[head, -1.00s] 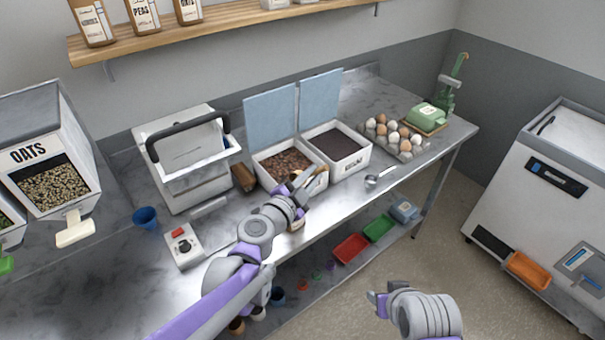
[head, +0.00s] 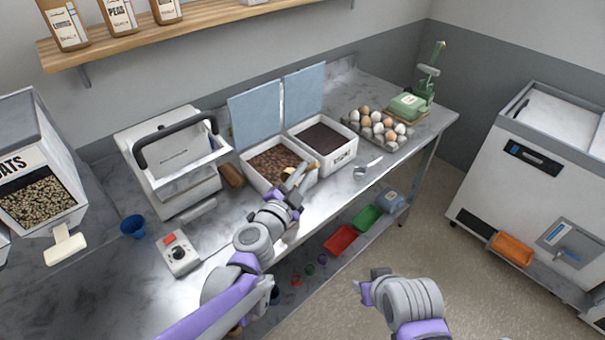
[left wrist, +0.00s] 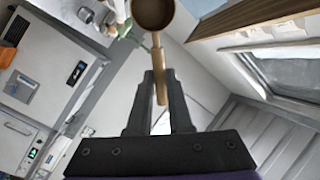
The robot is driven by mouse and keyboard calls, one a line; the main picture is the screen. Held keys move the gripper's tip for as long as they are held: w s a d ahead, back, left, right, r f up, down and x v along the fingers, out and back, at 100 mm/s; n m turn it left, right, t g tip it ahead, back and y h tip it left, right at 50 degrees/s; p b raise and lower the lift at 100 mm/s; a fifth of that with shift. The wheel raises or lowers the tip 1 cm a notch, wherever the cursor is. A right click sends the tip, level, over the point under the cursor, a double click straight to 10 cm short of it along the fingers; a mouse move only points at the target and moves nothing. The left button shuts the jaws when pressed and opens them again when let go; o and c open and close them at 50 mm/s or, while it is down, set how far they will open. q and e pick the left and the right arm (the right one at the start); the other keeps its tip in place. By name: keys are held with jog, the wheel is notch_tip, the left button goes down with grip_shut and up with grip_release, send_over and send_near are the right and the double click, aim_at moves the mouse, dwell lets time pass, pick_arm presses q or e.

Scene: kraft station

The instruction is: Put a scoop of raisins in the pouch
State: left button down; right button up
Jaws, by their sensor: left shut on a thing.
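My left gripper (head: 292,192) is shut on the handle of a wooden scoop (head: 298,177), at the front edge of an open white bin (head: 267,188) of coarse brown pieces. I cannot tell which bin holds raisins. I cannot make out the pouch for certain. My right gripper (head: 367,287) is over the floor, its jaws unclear.
A brown block-like thing (head: 231,176) stands left of the bins. A metal scoop (head: 361,172) lies right of them, before an egg tray (head: 379,129). A white box with a black handle (head: 174,165), a blue cup (head: 133,227) and a control box (head: 180,253) stand left.

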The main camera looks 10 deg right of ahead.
dwell(0.4)
pick_arm(q)
jog(key=shift+r, duration=2.55)
